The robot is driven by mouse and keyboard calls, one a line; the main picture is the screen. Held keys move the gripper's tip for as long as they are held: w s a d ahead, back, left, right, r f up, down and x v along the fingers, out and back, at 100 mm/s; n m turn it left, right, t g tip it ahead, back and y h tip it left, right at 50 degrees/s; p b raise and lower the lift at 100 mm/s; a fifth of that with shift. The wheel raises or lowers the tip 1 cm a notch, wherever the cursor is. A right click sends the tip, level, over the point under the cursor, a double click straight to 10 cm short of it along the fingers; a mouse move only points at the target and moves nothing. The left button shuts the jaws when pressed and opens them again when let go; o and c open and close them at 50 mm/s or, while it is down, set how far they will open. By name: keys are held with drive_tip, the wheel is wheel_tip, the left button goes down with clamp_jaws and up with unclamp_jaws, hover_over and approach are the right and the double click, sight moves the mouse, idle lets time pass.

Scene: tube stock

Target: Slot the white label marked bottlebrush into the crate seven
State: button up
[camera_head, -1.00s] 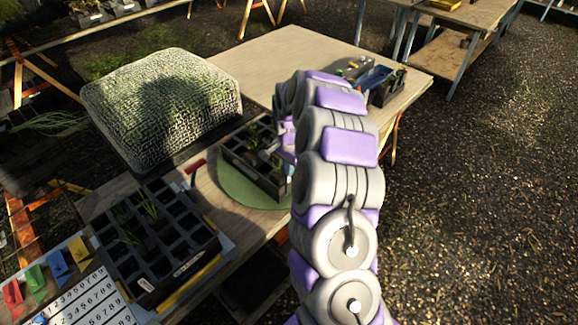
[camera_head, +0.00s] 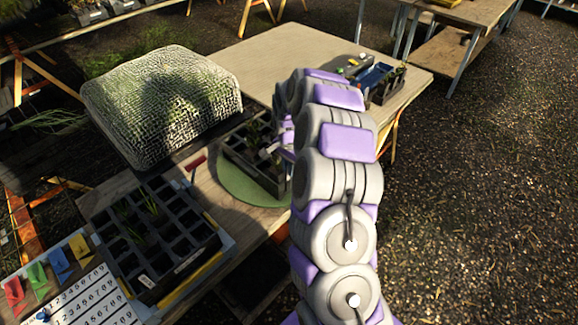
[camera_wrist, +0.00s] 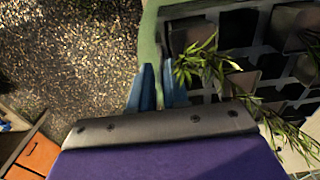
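My gripper (camera_wrist: 158,78) shows two blue fingers in the wrist view. They stand apart with a narrow gap, and I see no label between them. They point down beside the edge of a dark crate with cells and leafy plants (camera_wrist: 235,62). In the head view this black crate (camera_head: 262,176) stands on a round green mat (camera_head: 235,190), and my arm partly hides it and my gripper. A larger black cell tray (camera_head: 205,258) stands nearer, with small white labels (camera_head: 146,282) on it. I cannot read bottlebrush or a crate number seven anywhere.
A mesh-covered mound (camera_head: 160,105) stands at the back left. A blue caddy (camera_head: 375,78) sits at the back right of the table. The table's far middle (camera_head: 290,55) is clear.

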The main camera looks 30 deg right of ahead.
drive_tip(key=shift+o, duration=0.7)
wheel_tip(320, 180, up, 17)
drive_tip(key=p, duration=0.3)
drive_tip(key=shift+r, duration=0.15)
drive_tip(key=shift+w, duration=0.1)
